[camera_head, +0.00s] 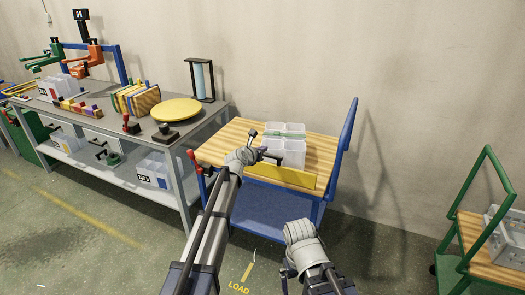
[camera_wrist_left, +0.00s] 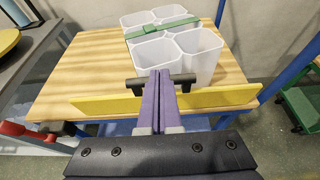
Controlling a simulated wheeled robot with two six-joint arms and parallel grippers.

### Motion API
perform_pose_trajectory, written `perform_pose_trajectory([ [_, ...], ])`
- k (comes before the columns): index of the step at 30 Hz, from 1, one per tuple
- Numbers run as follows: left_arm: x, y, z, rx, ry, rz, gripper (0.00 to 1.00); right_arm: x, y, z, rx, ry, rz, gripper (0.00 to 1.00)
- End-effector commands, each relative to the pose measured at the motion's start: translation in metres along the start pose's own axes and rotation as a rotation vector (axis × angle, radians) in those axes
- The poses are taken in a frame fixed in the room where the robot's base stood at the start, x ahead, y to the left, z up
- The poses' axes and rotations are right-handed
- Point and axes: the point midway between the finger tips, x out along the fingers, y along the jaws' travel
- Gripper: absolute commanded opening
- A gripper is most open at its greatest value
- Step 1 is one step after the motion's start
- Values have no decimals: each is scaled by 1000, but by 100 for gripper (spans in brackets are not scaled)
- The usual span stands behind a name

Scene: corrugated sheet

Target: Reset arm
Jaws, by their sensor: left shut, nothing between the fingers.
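My left gripper (camera_head: 267,154) reaches over the front of the wooden-topped blue cart (camera_head: 228,143). In the left wrist view its purple fingers (camera_wrist_left: 160,98) are pressed together with nothing between them. They point toward a group of clear white containers (camera_head: 293,155) with a green band across them, which also shows in the left wrist view (camera_wrist_left: 195,52). A dark bar (camera_wrist_left: 183,80) shows either side of the fingertips; I cannot tell whether they touch it. My right arm is low in the head view, its gripper (camera_head: 286,272) small and partly hidden.
A yellow board (camera_head: 283,177) runs along the cart's front edge. A grey workbench (camera_head: 190,128) with a yellow disc (camera_head: 176,110) and tools stands left. A green cart (camera_head: 475,258) stands right. Open floor lies between the carts.

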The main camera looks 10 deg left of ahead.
Motion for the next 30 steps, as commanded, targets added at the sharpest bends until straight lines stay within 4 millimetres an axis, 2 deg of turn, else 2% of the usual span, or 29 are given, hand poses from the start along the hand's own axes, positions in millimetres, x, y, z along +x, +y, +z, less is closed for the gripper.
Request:
perform_pose_trajectory([
  [1,-4,0,15,0,0,0,0,-16,2,1,0,0,0,100],
  [6,-9,0,33,0,0,0,0,-34,3,2,1,0,0,100],
  [14,-10,-1,38,3,1,-1,0,-39,4,2,1,0,0,100],
  [17,-16,-11,32,67,22,-17,0,-40,4,2,1,0,0,100],
  [20,-32,-38,17,257,83,-72,0,-46,4,3,1,0,0,100],
  [23,-59,-76,-8,557,169,-170,0,-53,5,3,1,0,0,100],
  [27,-106,-120,-50,1015,275,-356,0,-63,6,4,1,0,0,100],
  [30,-143,-145,-79,1329,326,-516,0,-70,7,4,1,0,0,100],
])
